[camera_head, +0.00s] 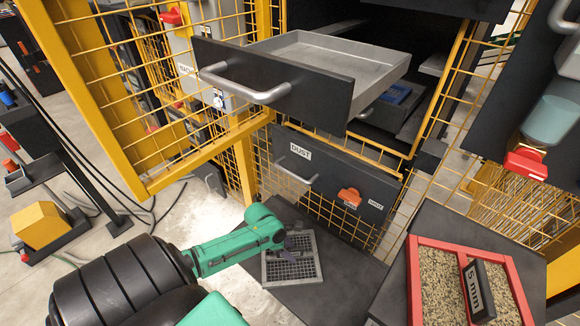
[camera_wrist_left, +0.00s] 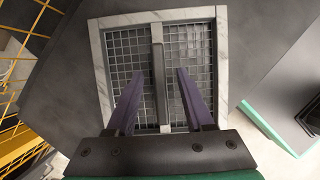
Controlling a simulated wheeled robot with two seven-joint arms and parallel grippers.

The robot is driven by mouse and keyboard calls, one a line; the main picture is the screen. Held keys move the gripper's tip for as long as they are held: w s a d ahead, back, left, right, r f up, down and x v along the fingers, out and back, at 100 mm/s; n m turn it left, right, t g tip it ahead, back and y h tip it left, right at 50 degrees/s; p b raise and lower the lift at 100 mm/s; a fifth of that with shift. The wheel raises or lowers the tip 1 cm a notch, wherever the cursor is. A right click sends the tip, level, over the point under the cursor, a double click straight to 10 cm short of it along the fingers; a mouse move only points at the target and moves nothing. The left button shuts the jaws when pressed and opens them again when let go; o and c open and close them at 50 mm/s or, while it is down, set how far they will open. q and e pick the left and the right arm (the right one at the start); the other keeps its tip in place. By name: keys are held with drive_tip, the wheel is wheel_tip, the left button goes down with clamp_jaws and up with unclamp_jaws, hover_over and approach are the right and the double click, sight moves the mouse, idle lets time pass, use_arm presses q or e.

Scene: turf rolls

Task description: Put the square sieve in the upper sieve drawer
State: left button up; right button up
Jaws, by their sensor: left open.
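The square sieve (camera_head: 305,268), a pale grey frame with wire mesh, lies flat on a dark tabletop. In the left wrist view the sieve (camera_wrist_left: 124,58) fills the middle, with a dark handle bar (camera_wrist_left: 158,75) across it. My left gripper (camera_head: 297,243) is over the sieve; in the left wrist view its purple fingers (camera_wrist_left: 155,79) are apart, one on each side of the bar. Whether they touch it I cannot tell. The upper drawer (camera_head: 330,62), with a dark front and bar handle, is pulled out and its grey tray looks empty. My right gripper is not in view.
Below the open drawer is a dark front (camera_head: 335,178) labelled DUST with an orange knob. A red-framed sieve (camera_head: 466,285) with grain and a 5 mm label lies at the right. Yellow mesh fencing (camera_head: 110,75) stands at the left, and more is at the right.

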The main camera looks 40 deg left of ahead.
use_arm(q)
drive_tip(key=shift+r, duration=0.1)
clamp_jaws()
idle(1.3)
